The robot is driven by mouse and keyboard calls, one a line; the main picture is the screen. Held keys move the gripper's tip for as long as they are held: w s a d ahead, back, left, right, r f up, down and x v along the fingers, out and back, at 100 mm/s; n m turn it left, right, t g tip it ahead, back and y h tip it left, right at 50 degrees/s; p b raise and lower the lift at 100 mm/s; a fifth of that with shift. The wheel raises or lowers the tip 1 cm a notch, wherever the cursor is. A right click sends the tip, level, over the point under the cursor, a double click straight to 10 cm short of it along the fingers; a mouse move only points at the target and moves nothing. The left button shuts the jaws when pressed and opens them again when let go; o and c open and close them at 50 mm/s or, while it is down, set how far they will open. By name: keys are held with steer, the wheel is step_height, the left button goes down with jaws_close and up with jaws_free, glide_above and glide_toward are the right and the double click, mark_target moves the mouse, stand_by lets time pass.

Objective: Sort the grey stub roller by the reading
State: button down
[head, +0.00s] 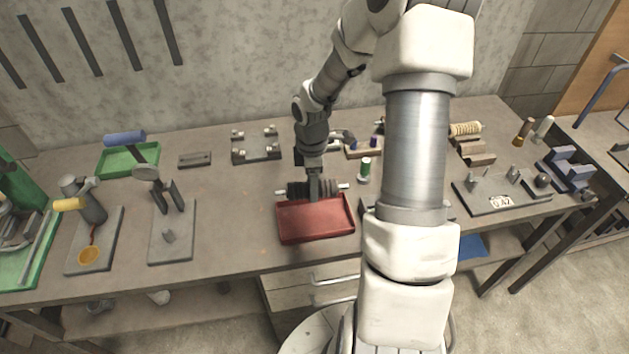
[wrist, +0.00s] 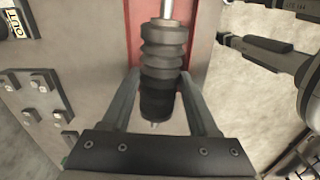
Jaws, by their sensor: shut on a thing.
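My gripper (head: 314,192) is shut on the grey stub roller (head: 297,189), a dark ribbed cylinder with bright metal shaft ends. The roller lies crosswise in the jaws, at the back edge of the red tray (head: 316,239); I cannot tell whether it touches the tray. In the wrist view the roller (wrist: 163,60) runs lengthwise between the two fingers of my gripper (wrist: 160,90), over the red tray (wrist: 134,28). A grey fixture plate (head: 520,201) at the right carries a display (head: 500,202) that seems to read 0.47.
A green-banded upright piece (head: 365,169) stands right of my gripper. My arm hides part of the bench's right-centre.

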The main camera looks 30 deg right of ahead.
steer(key=shift+d+f+n, duration=0.15)
steer(key=shift+d+n, duration=0.15)
steer(key=shift+n, duration=0.1)
step_height(320, 180, down, 6)
steer(key=b, duration=0.6)
steer(key=shift+f, duration=0.25)
steer(key=shift+f+b, duration=0.45)
steer(key=shift+f, duration=0.2)
steer(key=shift+f+b, duration=0.75)
steer(key=shift+f, duration=0.65)
stand_by(1.2)
steer(key=shift+c, duration=0.4)
jaws_free()
step_height(320, 180, up, 17)
steer(key=shift+r+p, duration=0.2)
steer(key=shift+p, duration=0.65)
step_height(320, 180, up, 7)
steer(key=p, duration=0.6)
steer(key=shift+p, duration=0.3)
steer(key=shift+s+r, duration=0.1)
